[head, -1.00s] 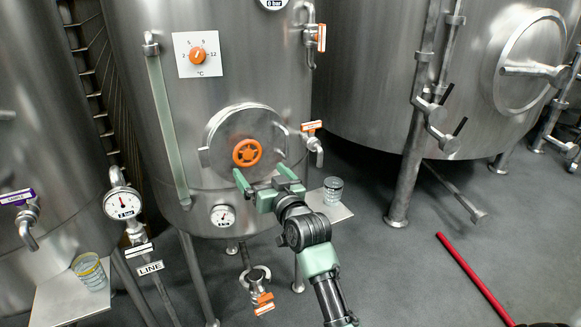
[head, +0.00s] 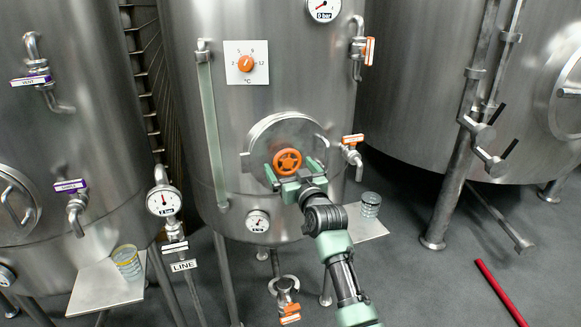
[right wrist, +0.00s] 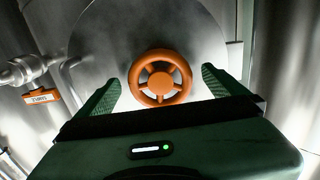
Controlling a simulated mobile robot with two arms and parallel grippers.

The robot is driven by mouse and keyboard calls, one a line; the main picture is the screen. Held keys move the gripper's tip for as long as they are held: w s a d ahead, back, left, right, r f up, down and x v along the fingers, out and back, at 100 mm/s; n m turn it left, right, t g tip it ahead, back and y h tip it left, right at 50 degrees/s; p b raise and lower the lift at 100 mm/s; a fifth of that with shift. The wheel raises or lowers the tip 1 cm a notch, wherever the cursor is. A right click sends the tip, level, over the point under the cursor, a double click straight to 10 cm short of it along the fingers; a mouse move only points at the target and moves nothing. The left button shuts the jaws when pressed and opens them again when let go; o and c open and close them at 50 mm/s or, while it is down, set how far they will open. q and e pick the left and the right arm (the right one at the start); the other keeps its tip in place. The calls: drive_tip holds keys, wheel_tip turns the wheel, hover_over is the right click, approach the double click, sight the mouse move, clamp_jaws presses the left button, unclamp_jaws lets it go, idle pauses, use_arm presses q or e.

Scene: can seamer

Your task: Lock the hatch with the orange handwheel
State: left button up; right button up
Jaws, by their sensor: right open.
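The orange handwheel (head: 287,161) sits at the middle of the round steel hatch (head: 262,139) on the front of the middle tank. The hatch lies closed against the tank as far as I can see. My right gripper (head: 296,174) is open, with its green fingers pointing at the handwheel from below right. In the right wrist view, the handwheel (right wrist: 160,78) shows between the two fingers (right wrist: 160,90), with a gap on each side. I cannot tell whether the fingertips reach past its rim. My left gripper is not in view.
A valve with an orange tag (head: 352,141) sticks out right of the hatch. A glass (head: 370,204) stands on a small shelf (head: 366,228) beside my right arm. A temperature dial (head: 246,63) is above the hatch and a gauge (head: 258,221) below.

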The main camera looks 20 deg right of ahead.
drive_tip(key=c, duration=1.4)
drive_tip(key=shift+m, duration=0.3)
drive_tip(key=m+p, duration=0.1)
drive_tip(key=m, duration=0.1)
drive_tip(key=shift+m, duration=0.3)
drive_tip(key=shift+a+m+p, duration=0.1)
drive_tip(key=shift+m+p, duration=0.75)
drive_tip(key=shift+m, duration=1.45)
